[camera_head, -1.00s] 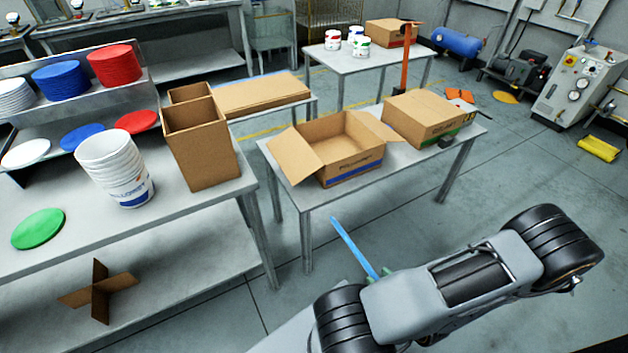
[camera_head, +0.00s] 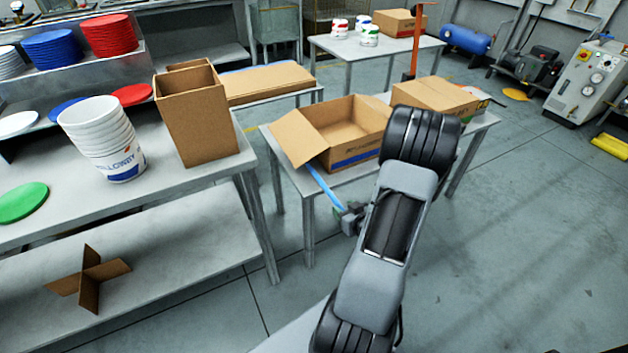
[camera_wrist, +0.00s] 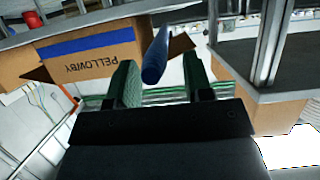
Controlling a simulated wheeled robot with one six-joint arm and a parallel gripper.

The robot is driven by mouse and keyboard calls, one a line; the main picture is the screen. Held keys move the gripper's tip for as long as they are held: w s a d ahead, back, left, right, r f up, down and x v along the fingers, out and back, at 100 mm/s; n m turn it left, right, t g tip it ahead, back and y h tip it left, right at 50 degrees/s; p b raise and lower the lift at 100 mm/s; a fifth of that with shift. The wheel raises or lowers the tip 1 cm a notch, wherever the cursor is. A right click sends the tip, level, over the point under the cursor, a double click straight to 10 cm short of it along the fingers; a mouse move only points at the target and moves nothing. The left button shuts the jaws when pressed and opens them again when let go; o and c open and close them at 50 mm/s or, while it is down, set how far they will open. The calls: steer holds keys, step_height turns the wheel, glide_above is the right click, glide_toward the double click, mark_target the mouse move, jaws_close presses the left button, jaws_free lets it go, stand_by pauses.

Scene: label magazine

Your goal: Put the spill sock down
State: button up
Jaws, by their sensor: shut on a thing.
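The spill sock, a long thin blue roll (camera_head: 324,187), is held by my gripper (camera_head: 348,213) in the head view. It points up and left, with its far end in front of the open box's left flap. In the wrist view the blue roll (camera_wrist: 156,55) sticks out between the two green-faced fingers of my gripper (camera_wrist: 158,72), which is shut on it. My arm hides part of the table behind it. I cannot tell whether the sock touches the table.
An open cardboard box (camera_head: 350,158) and a closed box (camera_head: 432,95) stand on the middle table (camera_head: 284,190).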

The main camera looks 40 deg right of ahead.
mark_target(314, 168)
steer(key=w, duration=0.5)
steer(key=w+d, duration=0.1)
steer(key=w, duration=0.5)
steer(key=w+d, duration=0.1)
steer(key=w, duration=0.5)
steer(key=shift+w+d+r, duration=0.1)
steer(key=shift+d, duration=0.1)
steer(key=w, duration=0.3)
steer(key=shift+w+d, duration=0.2)
steer(key=shift+w, duration=0.1)
steer(key=shift+s+f+b, duration=0.1)
steer(key=shift+f+b, duration=0.5)
steer(key=shift+f, duration=0.2)
steer(key=o, duration=1)
steer(key=shift+c, duration=0.2)
steer(key=shift+s+r, duration=0.1)
